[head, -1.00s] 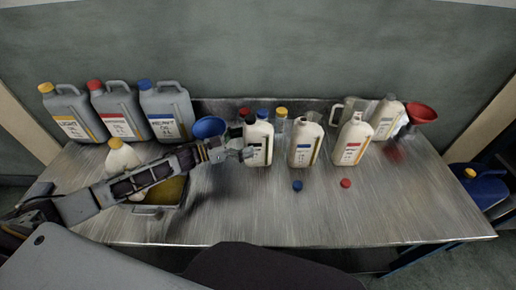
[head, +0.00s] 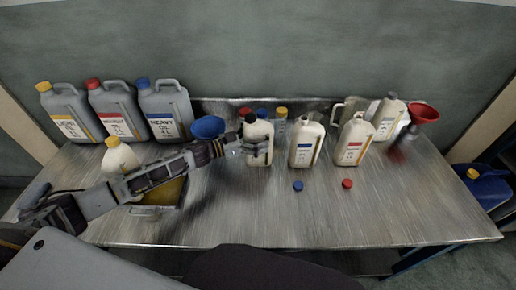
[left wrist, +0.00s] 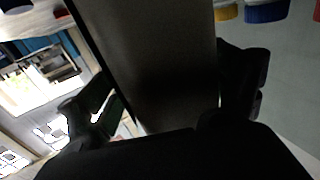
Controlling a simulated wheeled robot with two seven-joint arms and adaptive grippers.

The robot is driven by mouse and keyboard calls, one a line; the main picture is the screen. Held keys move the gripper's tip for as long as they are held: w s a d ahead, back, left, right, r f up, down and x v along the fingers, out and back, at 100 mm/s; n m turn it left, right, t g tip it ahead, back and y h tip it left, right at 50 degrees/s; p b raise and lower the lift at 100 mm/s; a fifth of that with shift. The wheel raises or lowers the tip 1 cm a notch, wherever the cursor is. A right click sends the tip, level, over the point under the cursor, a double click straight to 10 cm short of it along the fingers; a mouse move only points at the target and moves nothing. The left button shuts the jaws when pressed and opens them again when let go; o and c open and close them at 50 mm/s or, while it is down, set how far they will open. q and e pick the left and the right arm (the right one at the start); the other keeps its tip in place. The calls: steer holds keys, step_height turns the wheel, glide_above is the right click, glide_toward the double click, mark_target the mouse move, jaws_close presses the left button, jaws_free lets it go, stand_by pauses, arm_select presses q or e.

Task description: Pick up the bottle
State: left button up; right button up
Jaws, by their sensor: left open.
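A cream bottle (head: 258,129) with a black cap stands upright near the middle of the metal table. My left gripper (head: 256,150) is at this bottle's front and side, at mid-height, with its fingers open. In the left wrist view the dark, shaded bottle body (left wrist: 168,50) rises between the two spread fingers of the gripper (left wrist: 168,95). I cannot tell whether either finger touches it. The bottle's label is mostly hidden behind the gripper. My right gripper is not in view.
Two open cream bottles, one blue-labelled (head: 303,143) and one red-labelled (head: 352,143), stand to the right. A blue cap (head: 298,186) and a red cap (head: 347,183) lie in front. A blue funnel (head: 208,127) is close on the left. The front right table is clear.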

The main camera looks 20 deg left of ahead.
arm_select(q)
steer(key=shift+c, duration=0.3)
steer(key=c, duration=1.4)
jaws_close()
steer(key=shift+r, duration=0.15)
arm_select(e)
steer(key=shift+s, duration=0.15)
